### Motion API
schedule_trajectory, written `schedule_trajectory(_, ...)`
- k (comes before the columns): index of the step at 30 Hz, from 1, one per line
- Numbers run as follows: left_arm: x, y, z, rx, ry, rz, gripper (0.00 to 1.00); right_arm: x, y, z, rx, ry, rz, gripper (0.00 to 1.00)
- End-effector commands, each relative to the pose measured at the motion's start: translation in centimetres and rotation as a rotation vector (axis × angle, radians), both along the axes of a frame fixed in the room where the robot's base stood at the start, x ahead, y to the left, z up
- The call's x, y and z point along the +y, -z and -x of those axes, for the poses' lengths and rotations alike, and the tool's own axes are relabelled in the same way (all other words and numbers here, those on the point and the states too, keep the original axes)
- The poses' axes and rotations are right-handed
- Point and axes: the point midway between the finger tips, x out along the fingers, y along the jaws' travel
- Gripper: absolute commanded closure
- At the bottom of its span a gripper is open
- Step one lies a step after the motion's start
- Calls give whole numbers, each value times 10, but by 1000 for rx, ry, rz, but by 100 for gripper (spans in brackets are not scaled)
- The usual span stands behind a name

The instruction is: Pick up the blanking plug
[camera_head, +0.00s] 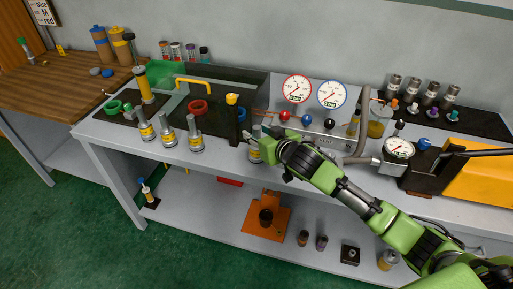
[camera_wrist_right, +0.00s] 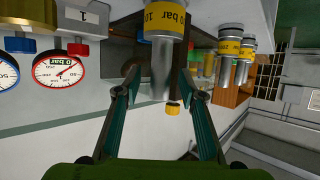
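I cannot tell for certain which item is the blanking plug. My right gripper (camera_head: 261,134) is at the middle of the bench, beside a metal cylinder with a yellow band (camera_head: 256,151). In the right wrist view, which is upside down, the gripper's two fingers (camera_wrist_right: 163,86) are spread apart. My left gripper is not in view.
Several similar banded cylinders (camera_head: 168,132) stand to the left. Gauges (camera_head: 297,89) stand behind my arm. A rack with small coloured parts (camera_head: 452,115) and a yellow-black machine (camera_head: 475,176) are at right. A lower shelf (camera_head: 200,205) holds several items.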

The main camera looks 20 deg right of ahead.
Motion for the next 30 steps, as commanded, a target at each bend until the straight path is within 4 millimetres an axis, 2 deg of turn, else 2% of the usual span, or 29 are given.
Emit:
schedule_trajectory(3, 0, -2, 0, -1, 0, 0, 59, 2, 3, -8, 0, 0, 1, 63)
schedule_trajectory(11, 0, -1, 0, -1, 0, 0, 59, 2, 5, -9, 0, -1, 1, 63)
schedule_trajectory(12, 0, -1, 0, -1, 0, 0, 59, 2, 5, -9, 0, -1, 1, 68)
schedule_trajectory(15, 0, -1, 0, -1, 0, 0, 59, 2, 4, -9, 0, -1, 1, 94)
schedule_trajectory(16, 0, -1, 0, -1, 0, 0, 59, 2, 4, -9, 0, -1, 1, 100)
schedule_trajectory(30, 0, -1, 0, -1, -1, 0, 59, 2, -3, -10, -5, -1, -1, 100)
